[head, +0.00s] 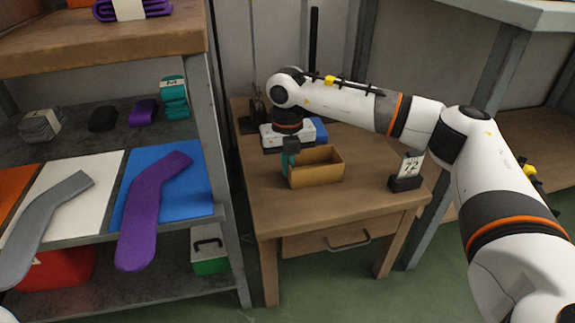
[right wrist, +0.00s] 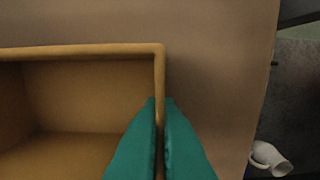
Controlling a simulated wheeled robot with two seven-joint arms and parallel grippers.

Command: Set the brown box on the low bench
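The brown box (head: 318,176) is open-topped and appears to rest upright on a wooden table with a drawer (head: 345,208). The right wrist view shows one corner of the box (right wrist: 90,95) from above, and its inside looks empty. My right gripper (head: 290,150) points down at the box's left end. Its teal fingers (right wrist: 160,105) lie on either side of one thin box wall, closed against it. My left gripper is out of view. I cannot tell which surface is the low bench.
A black holder with a "72" card (head: 409,170) stands on the table, right of the box. A blue item (head: 320,130) lies behind. A shelf with socks, including a purple one (head: 145,210), stands left. Another wooden surface (head: 540,140) is at right.

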